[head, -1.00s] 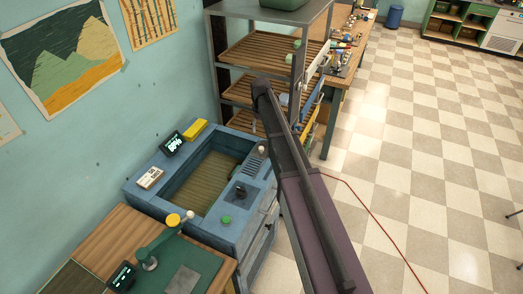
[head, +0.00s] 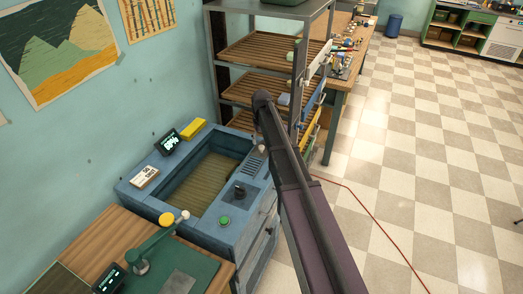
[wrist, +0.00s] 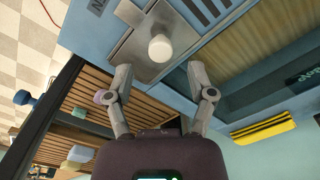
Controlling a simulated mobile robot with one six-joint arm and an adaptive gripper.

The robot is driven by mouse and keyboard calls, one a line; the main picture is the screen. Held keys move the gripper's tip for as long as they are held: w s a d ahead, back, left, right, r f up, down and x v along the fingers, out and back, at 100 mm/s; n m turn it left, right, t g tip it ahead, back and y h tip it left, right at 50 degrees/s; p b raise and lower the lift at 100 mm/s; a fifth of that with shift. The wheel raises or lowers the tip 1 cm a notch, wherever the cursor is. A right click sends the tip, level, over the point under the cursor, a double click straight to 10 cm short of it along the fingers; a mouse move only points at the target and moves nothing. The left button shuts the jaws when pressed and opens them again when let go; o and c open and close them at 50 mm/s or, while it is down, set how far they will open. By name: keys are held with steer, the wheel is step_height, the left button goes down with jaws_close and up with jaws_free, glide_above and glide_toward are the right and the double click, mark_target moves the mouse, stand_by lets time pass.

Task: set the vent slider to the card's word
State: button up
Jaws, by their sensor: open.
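The vent slider's pale round knob (wrist: 160,48) stands on a metal plate in the wrist view, beside dark vent slots (wrist: 207,10). My gripper (wrist: 157,68) is open and empty, its two fingers on either side of the near end of the plate, with the knob just beyond the fingertips. I cannot tell whether a finger touches the plate. Part of a label (wrist: 97,5) shows at the top edge. In the head view the knob (head: 261,149) is small, and my arm hides the gripper. The white card (head: 145,178) lies on the unit's left rim; its word is too small to read surely.
The blue unit (head: 200,232) has a sunken basin, a green button (head: 224,220), a dark display (head: 167,142) and a yellow block (head: 193,131). A slatted shelf (head: 262,50) stands close behind it. A red cable (head: 372,210) crosses the open floor at right.

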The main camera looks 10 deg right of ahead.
mark_target(261, 146)
steer(key=shift+f+b, duration=1.4)
steer(key=shift+f, duration=0.35)
